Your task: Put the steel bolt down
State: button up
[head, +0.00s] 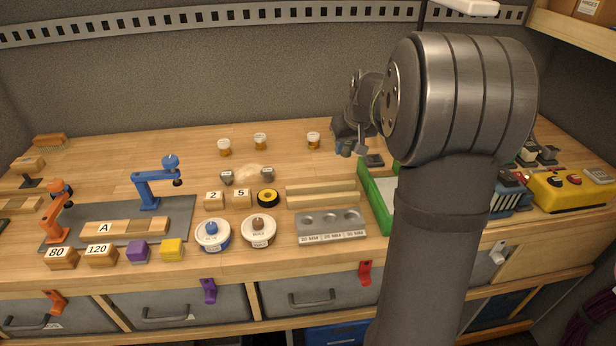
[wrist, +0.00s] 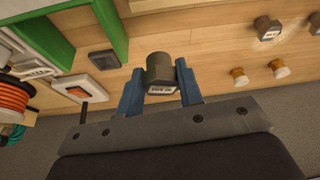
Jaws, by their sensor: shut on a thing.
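My gripper (wrist: 160,88) is shut on the steel bolt (wrist: 160,70), a dark grey, blocky piece with a white printed label. The blue fingers press on its two sides in the wrist view. In the head view my gripper (head: 350,146) is at the back of the bench, behind the green-walled tray, partly hidden by my arm. The bolt is hard to make out there. Bare wood shows around it in the wrist view; I cannot tell whether it touches the bench.
A dark square pad (head: 374,160) lies close by, near the green tray (head: 370,200). A grey block with three recesses (head: 331,228) lies at the front. Two small labelled grey pieces (head: 226,178) and several jars (head: 313,140) stand left. Bare wood lies between jars and gripper.

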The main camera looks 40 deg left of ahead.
jog(key=shift+s+a+f, duration=0.1)
jog(key=shift+f, duration=0.15)
send_over(307, 176)
jog(key=d, duration=0.1)
jog(key=f, duration=0.6)
jog(key=shift+s+d+f, duration=0.1)
jog(key=shift+s+f, duration=0.25)
jog(key=shift+f, duration=1.9)
jog(key=shift+f, duration=0.15)
jog(key=o, duration=1)
jog(key=v, duration=1.2)
jog(key=shift+w, duration=0.1)
